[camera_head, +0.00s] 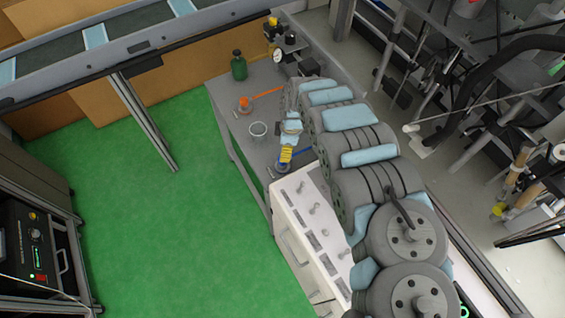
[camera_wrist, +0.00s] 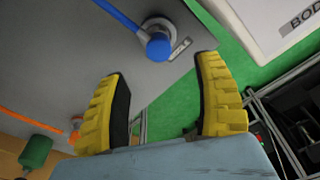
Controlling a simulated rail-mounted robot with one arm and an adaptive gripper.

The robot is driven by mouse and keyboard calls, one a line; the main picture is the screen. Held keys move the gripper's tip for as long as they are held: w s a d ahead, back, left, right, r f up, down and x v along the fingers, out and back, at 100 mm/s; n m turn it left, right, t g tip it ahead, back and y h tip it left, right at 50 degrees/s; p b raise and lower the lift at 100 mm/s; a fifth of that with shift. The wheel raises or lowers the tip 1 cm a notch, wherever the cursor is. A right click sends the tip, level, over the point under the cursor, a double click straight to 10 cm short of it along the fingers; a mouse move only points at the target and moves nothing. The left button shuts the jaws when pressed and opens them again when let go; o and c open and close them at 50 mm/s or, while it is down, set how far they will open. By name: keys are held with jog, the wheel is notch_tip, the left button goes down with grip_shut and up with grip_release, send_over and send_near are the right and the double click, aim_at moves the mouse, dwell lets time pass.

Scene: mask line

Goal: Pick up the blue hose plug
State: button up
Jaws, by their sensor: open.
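The blue hose plug (camera_wrist: 158,46) sits in a round grey metal fitting on the grey table, and a blue hose (camera_wrist: 118,14) runs from it to the upper left. A small label lies beside it. In the head view, the plug (camera_head: 284,167) is partly hidden below my gripper, and the blue hose (camera_head: 304,152) runs to the right. My gripper (camera_wrist: 161,67) is open, with its yellow fingers apart and nothing between them. In the wrist view, the plug appears just beyond the fingertips, between their lines. My gripper also shows in the head view (camera_head: 286,155).
Green floor is open at left.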

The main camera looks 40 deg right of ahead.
jog(key=shift+w+a+f+b, duration=0.15)
jog(key=shift+f+b, duration=0.1)
jog(key=shift+f, duration=1.1)
jog(key=shift+w+a+f+b, duration=0.1)
jog(key=shift+w+f+b, duration=0.1)
jog(key=shift+f, duration=1.15)
jog(key=shift+f, duration=0.1)
jog(key=shift+a+f+b, duration=0.1)
jog(key=shift+f+b, duration=0.2)
jog(key=shift+f, duration=0.55)
jog(key=shift+w+f+b, duration=0.25)
jog(key=shift+f+b, duration=0.2)
jog(key=shift+f, duration=0.6)
jog(key=shift+a+f, duration=0.1)
jog(key=shift+f, duration=0.45)
grip_shut()
